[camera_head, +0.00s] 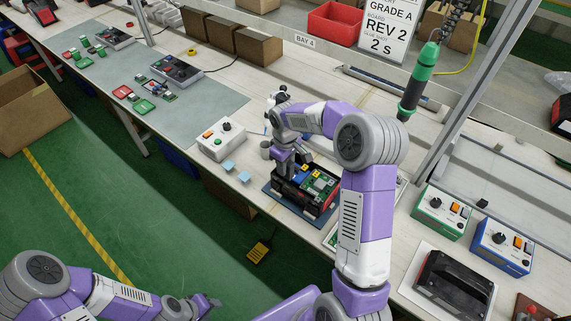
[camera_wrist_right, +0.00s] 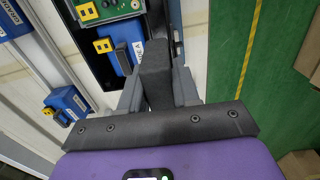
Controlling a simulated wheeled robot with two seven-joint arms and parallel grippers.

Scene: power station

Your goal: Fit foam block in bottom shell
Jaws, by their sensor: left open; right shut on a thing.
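The bottom shell (camera_head: 314,210) is a black tray with red ends on a blue mat at the bench's front edge. It holds a green circuit board (camera_head: 321,184) and blue and yellow parts. My right gripper (camera_head: 284,165) is over the shell's left end. In the wrist view, the right gripper (camera_wrist_right: 158,88) is shut on a dark grey block (camera_wrist_right: 155,70), apparently the foam block. The block hides part of the shell, so I cannot tell whether it touches it. My left gripper (camera_head: 208,305) is open and empty above the green floor, away from the bench.
A white control box (camera_head: 221,138) and light blue pads (camera_head: 237,171) lie left of the shell. A grey cup (camera_head: 265,150) stands close behind the gripper. A green screwdriver (camera_head: 417,80) hangs above the bench. A black cover (camera_head: 452,284) lies at the right.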

